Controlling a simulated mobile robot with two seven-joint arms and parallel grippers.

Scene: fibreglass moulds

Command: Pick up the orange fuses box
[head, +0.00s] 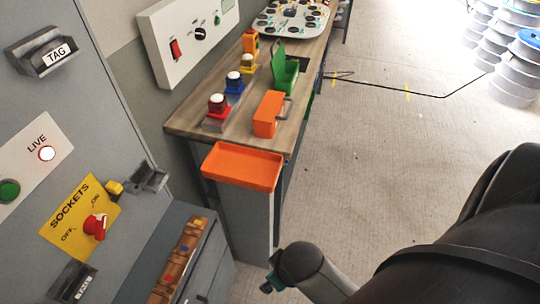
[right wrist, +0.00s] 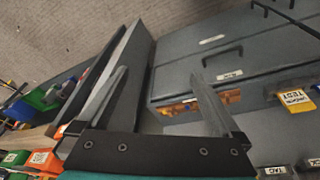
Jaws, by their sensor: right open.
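An orange box (head: 268,114) with a grey handle stands on the wooden workbench (head: 187,118), near its front right edge. No label on it is readable, so I cannot confirm that it is the fuses box. My right gripper (right wrist: 158,74) is open and empty in the right wrist view, with grey drawers beyond its fingers. In the head view, my right arm comes in from the right and ends low in the picture, well short of the orange box; its fingers are not clear there. My left gripper is not in view.
An orange tray (head: 243,165) sits at the bench's near end. A grey cabinet with a yellow sockets panel (head: 80,219) is on the left. The carpet (head: 390,130) right of the bench is mostly clear.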

